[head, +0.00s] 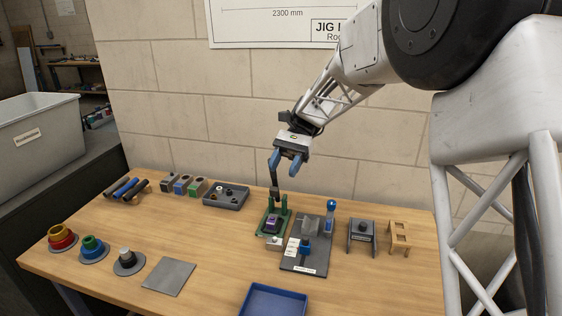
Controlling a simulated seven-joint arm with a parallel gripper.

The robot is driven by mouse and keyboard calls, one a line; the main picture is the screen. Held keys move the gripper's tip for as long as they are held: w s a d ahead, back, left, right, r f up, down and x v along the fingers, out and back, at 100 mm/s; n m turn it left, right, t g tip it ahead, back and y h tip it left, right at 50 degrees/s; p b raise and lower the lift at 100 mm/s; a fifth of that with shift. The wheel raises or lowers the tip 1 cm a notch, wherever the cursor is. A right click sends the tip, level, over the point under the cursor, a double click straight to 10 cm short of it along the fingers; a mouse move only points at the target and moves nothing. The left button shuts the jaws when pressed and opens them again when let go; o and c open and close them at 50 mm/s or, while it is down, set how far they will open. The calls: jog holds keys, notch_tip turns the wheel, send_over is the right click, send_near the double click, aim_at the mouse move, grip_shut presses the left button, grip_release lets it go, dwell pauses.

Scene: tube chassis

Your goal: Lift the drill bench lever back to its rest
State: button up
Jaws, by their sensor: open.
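My gripper (285,164) is open, with blue fingers pointing down, above the back middle of the wooden table. Just below it stands a green fixture (284,226) with a purple block in it. A dark lever (274,186) rises almost upright from this fixture towards the left finger; I cannot tell whether they touch. To its right is a dark grey base plate (295,264) with white labels and a small blue part. A blue-handled upright piece (330,211) stands at that plate's back right. No readable label shows which one is the drill bench.
A grey tray (212,204) with small parts and several coloured blocks sit at the back left. A dark stand (361,234) and a wooden stand (400,236) are at right. A blue tray (272,301) lies at the front. Round holders and a grey plate (169,277) are front left.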

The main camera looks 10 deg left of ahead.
jog(key=shift+s+d+r, duration=0.1)
jog(key=shift+s+d, duration=0.35)
jog(key=shift+s, duration=0.35)
jog(key=shift+s+d+r, duration=0.1)
jog(key=shift+s+d, duration=0.35)
jog(key=shift+s, duration=0.35)
jog(key=shift+s+d+r, duration=0.1)
jog(key=shift+s+d, duration=0.35)
jog(key=shift+s, duration=0.35)
jog(key=shift+c, duration=0.4)
